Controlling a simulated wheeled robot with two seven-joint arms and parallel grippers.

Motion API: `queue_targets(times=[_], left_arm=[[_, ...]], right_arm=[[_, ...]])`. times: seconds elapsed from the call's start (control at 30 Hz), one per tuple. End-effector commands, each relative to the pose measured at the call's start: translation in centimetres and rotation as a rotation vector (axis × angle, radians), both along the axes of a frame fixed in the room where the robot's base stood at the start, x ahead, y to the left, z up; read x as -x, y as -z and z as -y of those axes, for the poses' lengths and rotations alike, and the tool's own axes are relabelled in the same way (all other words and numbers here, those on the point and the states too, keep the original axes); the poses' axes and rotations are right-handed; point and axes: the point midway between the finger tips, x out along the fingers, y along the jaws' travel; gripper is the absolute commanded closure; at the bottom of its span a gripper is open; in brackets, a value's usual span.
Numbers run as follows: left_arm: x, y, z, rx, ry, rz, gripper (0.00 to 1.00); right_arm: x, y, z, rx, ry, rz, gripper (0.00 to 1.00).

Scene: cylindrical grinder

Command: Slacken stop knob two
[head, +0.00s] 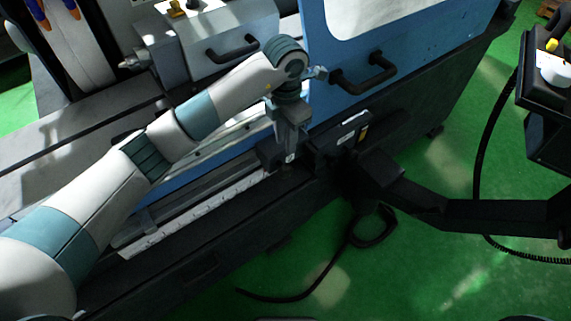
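My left arm reaches in from the left, and my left gripper (289,154) points down at the front of the machine. It is at a small dark stop block (270,154) near the right end of a pale graduated rail (195,213). I cannot make out stop knob two; the gripper and its wrist cover that spot. The fingertips are too small and dark to show whether they are apart or closed on something. My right gripper is not in view.
A blue door (400,48) with a black handle (366,74) stands just behind the gripper. A grey housing (218,40) is at the back. A black support arm (450,212) and a control box (545,75) are at right. A cable lies on the green floor (440,270).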

Motion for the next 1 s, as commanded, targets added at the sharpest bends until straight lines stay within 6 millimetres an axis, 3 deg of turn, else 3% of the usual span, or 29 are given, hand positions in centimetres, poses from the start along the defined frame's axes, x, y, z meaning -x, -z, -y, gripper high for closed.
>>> queue_targets(times=[0.6,0.8,1.0], left_arm=[[0.1,10.5,0.0,0.0,0.0,-0.003,0.73],[0.1,12.3,0.0,-0.002,0.0,-0.001,0.73],[0.0,12.8,0.0,0.0,0.002,0.001,0.73]], right_arm=[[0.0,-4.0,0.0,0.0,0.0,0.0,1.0],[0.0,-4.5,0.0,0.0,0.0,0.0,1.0],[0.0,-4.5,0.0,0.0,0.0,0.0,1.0]])
